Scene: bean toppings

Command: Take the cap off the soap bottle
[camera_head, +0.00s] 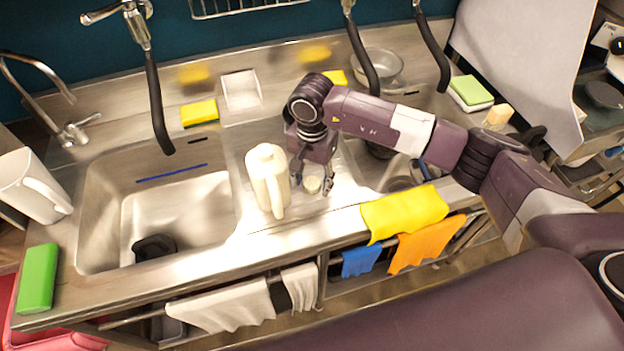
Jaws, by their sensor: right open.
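A cream bottle with a side handle (268,185) stands upright on the steel strip between the two sinks; I take it for the soap bottle. Its top is pale, and I cannot tell whether a cap sits on it. My right gripper (313,181) is just right of the bottle, pointing down with its fingers apart. A small round pale thing (312,185) shows between and below the fingertips, close to the counter. I cannot tell whether it is a cap, and the fingers do not appear closed on it. My left gripper is out of view.
The left sink (190,208) holds a dark object. A metal bowl (378,67) is behind my right arm. Yellow sponges (199,112) lie at the back. A yellow cloth (404,212) drapes over the front edge. A white pitcher (32,185) stands far left.

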